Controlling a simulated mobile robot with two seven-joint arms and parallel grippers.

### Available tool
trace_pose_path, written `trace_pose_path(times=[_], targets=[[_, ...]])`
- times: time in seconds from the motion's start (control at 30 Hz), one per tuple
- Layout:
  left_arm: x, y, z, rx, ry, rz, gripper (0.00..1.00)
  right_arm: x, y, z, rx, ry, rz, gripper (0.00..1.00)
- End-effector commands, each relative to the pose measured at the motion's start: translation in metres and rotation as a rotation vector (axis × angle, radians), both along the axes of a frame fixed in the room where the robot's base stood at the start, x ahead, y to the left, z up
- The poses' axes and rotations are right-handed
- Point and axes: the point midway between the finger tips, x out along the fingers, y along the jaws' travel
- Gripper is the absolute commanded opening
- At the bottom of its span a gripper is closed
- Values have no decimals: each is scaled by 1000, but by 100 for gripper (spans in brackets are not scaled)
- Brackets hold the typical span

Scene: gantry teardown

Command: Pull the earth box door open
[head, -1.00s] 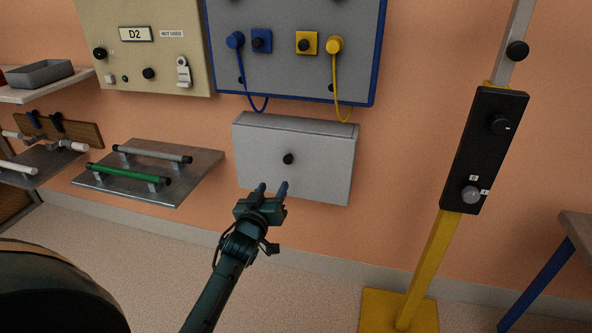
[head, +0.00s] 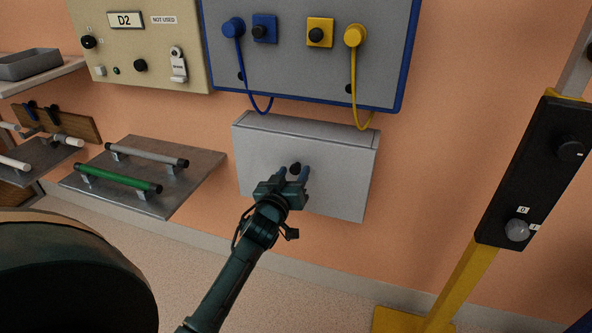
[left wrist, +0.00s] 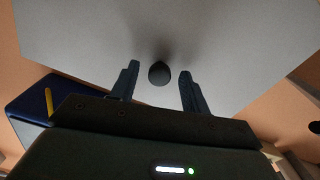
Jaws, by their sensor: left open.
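The earth box (head: 345,193) is a light grey box on the wall below the blue-edged panel, and its front door looks shut. A round black knob (head: 295,168) sits near the middle of the door; it also shows in the left wrist view (left wrist: 159,73). My left gripper (head: 293,173) is open in front of the door, with one finger on either side of the knob. In the left wrist view its two fingertips (left wrist: 159,76) stand apart from the knob, with a gap on each side. My right gripper is not in view.
The blue-edged panel (head: 300,75) with a blue cable (head: 243,75) and a yellow cable (head: 354,85) hangs just above the box. A metal shelf (head: 190,180) with green and grey handles is at left. A yellow post (head: 463,275) with a black control box (head: 520,190) stands at right.

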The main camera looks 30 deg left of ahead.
Motion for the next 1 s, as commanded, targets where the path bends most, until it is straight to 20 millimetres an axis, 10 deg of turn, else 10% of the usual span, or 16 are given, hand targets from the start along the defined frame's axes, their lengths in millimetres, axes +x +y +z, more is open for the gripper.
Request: trace_pose_path(times=[0.3, 1.0], targets=[[0, 0, 0, 0, 0, 0, 46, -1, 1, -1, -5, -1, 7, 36], [0, 0, 0, 0, -1, 0, 0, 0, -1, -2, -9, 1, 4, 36]])
